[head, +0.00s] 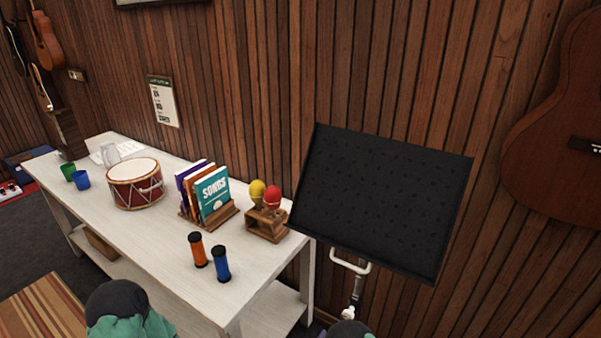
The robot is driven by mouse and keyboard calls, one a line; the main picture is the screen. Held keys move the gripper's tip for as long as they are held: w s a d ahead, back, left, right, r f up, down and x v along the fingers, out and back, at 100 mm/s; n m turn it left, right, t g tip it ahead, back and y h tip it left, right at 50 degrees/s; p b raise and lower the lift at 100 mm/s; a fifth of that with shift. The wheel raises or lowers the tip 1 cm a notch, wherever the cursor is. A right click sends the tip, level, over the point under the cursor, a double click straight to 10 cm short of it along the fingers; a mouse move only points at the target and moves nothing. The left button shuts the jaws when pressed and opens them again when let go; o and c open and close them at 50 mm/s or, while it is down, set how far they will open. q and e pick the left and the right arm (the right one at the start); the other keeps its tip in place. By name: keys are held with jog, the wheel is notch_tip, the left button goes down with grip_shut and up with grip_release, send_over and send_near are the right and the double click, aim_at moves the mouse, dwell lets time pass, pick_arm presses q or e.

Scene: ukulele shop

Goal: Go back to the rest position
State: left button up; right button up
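Neither of my grippers shows in the head view. A dark and teal rounded part, which looks like part of my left arm, is at the bottom left edge. A small dark part at the bottom centre may be my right arm. The white table (150,232) runs along the wood wall. On it stand an orange shaker (198,250) and a blue shaker (221,264), upright near the front edge. The black music stand (385,200) is at the right, its desk tilted and empty.
A large guitar (550,140) hangs at right.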

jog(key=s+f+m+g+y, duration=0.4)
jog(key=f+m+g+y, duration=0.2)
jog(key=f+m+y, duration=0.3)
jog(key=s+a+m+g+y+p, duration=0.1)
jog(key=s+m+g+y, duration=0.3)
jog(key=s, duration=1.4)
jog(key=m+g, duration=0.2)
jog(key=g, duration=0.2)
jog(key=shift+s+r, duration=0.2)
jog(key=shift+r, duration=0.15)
